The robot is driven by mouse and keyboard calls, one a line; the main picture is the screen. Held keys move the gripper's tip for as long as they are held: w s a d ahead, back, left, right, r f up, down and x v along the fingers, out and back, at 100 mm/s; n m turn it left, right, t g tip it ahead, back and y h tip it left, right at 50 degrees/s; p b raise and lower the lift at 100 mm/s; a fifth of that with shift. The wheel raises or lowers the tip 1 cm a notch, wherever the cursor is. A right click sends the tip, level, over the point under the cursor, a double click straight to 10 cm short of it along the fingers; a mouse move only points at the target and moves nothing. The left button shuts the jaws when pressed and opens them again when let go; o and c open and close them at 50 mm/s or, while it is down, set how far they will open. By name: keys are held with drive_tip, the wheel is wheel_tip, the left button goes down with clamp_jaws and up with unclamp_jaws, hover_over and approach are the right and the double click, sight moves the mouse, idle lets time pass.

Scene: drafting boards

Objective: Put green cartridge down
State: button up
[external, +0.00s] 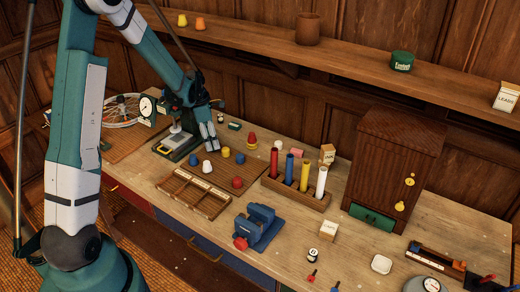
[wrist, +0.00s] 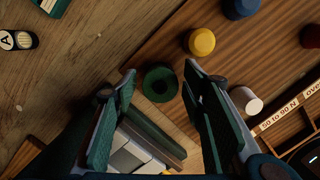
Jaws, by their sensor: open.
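The green cartridge (wrist: 160,84) stands on the brown board in the wrist view, showing its round top with a dark centre. My gripper (wrist: 158,77) is open, with one finger on each side of the cartridge in that view and a visible gap to each. I cannot tell the exact height of the fingertips over the board.
A yellow cartridge (wrist: 200,41), a blue one (wrist: 240,8) and a white one (wrist: 245,101) stand nearby. A green-based press (external: 178,146) is close to my fingers. A compartment tray (external: 180,196) lies in front, and a blue vise (external: 257,227) stands farther right.

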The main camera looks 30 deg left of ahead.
wheel_tip(320, 180, up, 11)
drive_tip(key=s+a, duration=0.1)
idle(0.6)
drive_tip(key=shift+s+r, duration=0.15)
idle(0.7)
drive_tip(key=s+d+r+m+t+y, duration=0.1)
drive_tip(key=s+d+r+m+t, duration=0.2)
drive_tip(key=s+d+r+m, duration=1.1)
drive_tip(key=s+d+r+m+t, duration=0.1)
drive_tip(key=s+d+r+m, duration=0.1)
drive_tip(key=s+m, duration=0.4)
drive_tip(key=s+d+r+m+t, duration=0.2)
drive_tip(key=s+d+m, duration=0.3)
drive_tip(key=s, duration=0.6)
drive_tip(key=shift+s+d+m, duration=0.2)
drive_tip(key=shift+d+m, duration=0.05)
drive_tip(key=shift+m, duration=0.75)
drive_tip(key=shift+f, duration=0.15)
